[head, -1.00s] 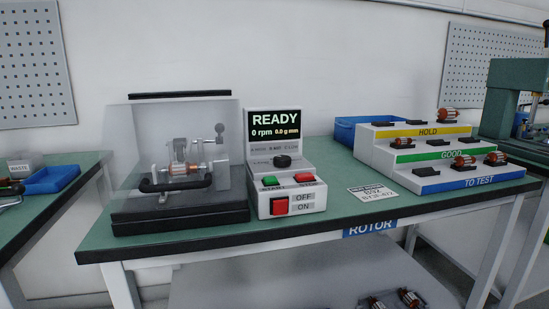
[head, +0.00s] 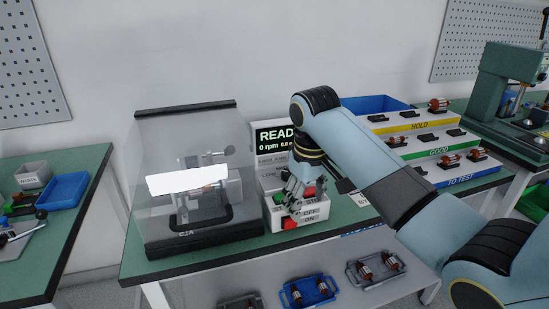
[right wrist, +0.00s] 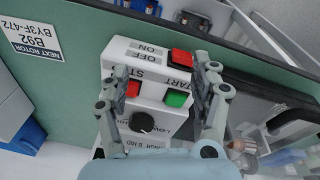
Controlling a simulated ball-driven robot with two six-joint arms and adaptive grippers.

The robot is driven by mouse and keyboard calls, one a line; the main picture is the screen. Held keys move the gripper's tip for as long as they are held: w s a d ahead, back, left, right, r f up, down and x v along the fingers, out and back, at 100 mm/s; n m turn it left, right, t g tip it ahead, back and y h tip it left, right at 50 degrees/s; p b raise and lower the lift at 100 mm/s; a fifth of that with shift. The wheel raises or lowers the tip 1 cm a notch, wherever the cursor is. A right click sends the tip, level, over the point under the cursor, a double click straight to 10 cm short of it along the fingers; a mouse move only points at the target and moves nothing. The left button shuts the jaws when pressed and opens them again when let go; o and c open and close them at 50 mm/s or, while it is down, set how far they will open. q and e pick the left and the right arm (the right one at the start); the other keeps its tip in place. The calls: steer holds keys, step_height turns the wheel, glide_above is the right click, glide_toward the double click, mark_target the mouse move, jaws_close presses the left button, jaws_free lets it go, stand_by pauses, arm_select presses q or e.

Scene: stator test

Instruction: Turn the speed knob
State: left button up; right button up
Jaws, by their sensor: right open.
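The speed knob (right wrist: 142,121) is a black round knob with a pale pointer on the control box's white face (right wrist: 155,92), in the right wrist view. In the head view my right gripper and arm hide the knob. My right gripper (head: 291,198) is in front of the control box (head: 322,213). In the right wrist view the gripper (right wrist: 165,78) is open, its fingers on either side of the box face. The knob lies between the fingers, nearer the wrist than the fingertips. Nothing is held. My left gripper is not in view.
Green start button (right wrist: 177,98), red stop button (right wrist: 132,89) and red on/off switch (right wrist: 181,57) sit close to the fingers. The clear-covered test machine (head: 190,165) stands left of the box. The stepped rotor rack (head: 425,145) is at the right.

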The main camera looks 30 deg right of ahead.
mark_target(289, 175)
steer(key=shift+g, duration=0.3)
steer(key=w+r, duration=0.1)
steer(key=w, duration=0.1)
steer(key=w+d+r, duration=0.1)
steer(key=w+r, duration=0.1)
steer(key=shift+w+d, duration=0.15)
steer(key=shift+w, duration=0.1)
steer(key=w+d+r+y, duration=0.1)
steer(key=w+d+r, duration=0.1)
steer(key=w+r, duration=0.5)
steer(key=shift+g, duration=0.4)
steer(key=f, duration=0.6)
steer(key=s+f, duration=0.1)
steer(key=f, duration=0.2)
steer(key=shift+a+f, duration=0.15)
steer(key=shift+a, duration=0.1)
steer(key=c, duration=1.2)
